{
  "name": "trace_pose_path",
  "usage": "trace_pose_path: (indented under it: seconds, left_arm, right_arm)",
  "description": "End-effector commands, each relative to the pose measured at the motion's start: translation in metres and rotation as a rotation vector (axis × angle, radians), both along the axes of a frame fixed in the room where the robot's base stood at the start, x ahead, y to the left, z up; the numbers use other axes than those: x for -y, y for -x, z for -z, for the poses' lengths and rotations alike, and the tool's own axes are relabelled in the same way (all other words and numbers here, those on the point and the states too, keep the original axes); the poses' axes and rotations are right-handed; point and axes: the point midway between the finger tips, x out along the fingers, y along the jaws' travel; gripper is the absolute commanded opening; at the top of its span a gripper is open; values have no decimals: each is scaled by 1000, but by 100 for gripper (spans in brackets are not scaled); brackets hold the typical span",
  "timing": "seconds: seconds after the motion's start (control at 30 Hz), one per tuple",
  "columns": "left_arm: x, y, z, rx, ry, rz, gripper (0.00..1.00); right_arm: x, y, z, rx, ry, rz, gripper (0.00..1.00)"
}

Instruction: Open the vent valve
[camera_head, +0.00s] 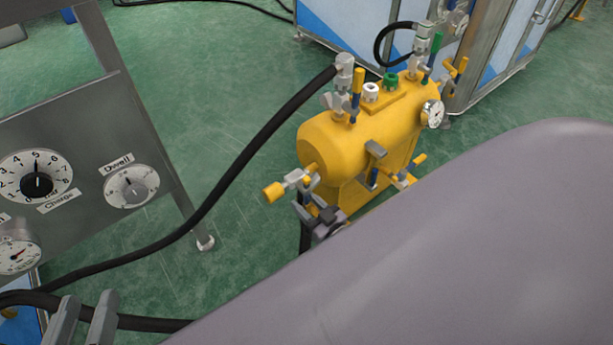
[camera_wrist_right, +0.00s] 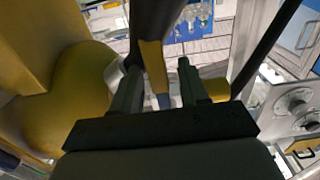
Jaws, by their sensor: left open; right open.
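A yellow tank (camera_head: 345,140) with several yellow and blue valve handles stands on the floor in the head view. I cannot tell which handle is the vent valve's. One yellow handle (camera_head: 273,192) sticks out at the tank's left end; another stands upright on top (camera_head: 357,82). In the right wrist view my right gripper (camera_wrist_right: 160,68) is open, with a yellow and blue lever (camera_wrist_right: 153,60) showing between its fingers; contact is unclear. The tank (camera_wrist_right: 75,95) shows left of it. My left gripper (camera_head: 84,318) is open and empty at the lower left, away from the tank.
A black hose (camera_head: 235,160) runs from the tank's top to the lower left. A grey panel (camera_head: 90,140) with dials stands at the left. Blue and white cabinets (camera_head: 345,25) stand behind. My grey arm hides the lower right.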

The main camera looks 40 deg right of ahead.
Motion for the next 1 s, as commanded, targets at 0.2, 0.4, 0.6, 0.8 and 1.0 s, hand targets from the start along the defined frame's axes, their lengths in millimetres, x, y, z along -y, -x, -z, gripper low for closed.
trace_pose_path:
  seconds: [0.2, 0.4, 0.6, 0.8, 1.0]
  left_arm:
    - [0, 0, -1, 1, 0, 0, 44]
    - [0, 0, -1, 1, 1, 1, 44]
    - [0, 0, -1, 0, 0, 1, 44]
    - [0, 0, 0, -1, 0, 1, 44]
    - [0, 0, 0, -2, -1, 1, 44]
  right_arm:
    - [0, 0, 0, 0, 0, 0, 31]
    - [0, 0, 0, 0, 0, 0, 0]
    - [-4, 1, 0, -4, -53, 0, 0]
    - [-16, 2, -2, -19, -250, 2, 0]
    - [-27, 3, -6, -34, -437, 0, 0]
